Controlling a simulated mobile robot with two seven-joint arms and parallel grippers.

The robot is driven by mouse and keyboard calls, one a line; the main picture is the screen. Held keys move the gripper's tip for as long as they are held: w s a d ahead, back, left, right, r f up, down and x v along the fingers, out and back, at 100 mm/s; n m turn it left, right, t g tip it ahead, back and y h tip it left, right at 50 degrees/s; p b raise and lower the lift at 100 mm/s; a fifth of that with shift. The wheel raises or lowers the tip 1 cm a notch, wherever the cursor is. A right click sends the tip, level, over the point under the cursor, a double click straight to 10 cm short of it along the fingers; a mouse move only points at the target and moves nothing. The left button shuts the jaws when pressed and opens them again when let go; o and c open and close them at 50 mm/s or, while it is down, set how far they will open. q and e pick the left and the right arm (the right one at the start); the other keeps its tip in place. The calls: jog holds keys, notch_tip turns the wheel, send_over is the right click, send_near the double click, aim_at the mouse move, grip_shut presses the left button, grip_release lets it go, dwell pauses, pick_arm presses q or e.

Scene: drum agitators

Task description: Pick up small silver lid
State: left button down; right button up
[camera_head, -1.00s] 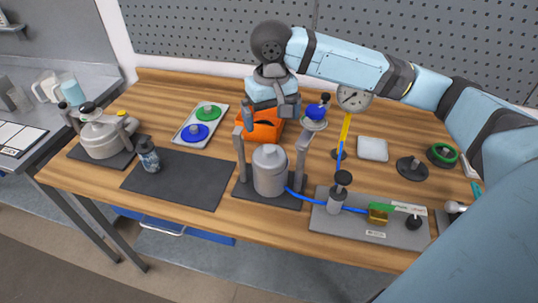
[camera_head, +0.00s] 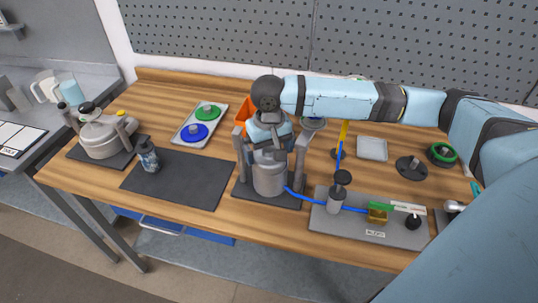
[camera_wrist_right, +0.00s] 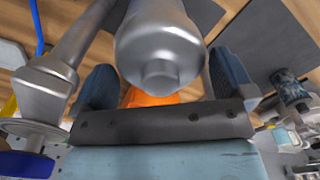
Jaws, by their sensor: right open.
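The silver canister (camera_head: 270,180) stands on a dark base between two grey posts. The small silver lid (camera_wrist_right: 160,72), round with a short knob, is on its top in the right wrist view; in the head view my right gripper mostly covers it. My right gripper (camera_head: 268,153) is over the canister between the posts. In the right wrist view the open fingers (camera_wrist_right: 163,82) stand on either side of the lid's knob, apart from it as far as I can see. My left gripper is not in view.
The grey posts (camera_wrist_right: 45,85) stand close beside the gripper. An orange bin (camera_head: 243,113) is behind. A tray (camera_head: 184,137) with green and blue lids is to the left. A valve plate (camera_head: 375,234) with a blue hose is at the right. The dark mat (camera_head: 195,185) is mostly bare.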

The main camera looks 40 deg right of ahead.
jog(key=shift+c, duration=0.5)
jog(key=c, duration=1)
jog(key=shift+r, duration=0.15)
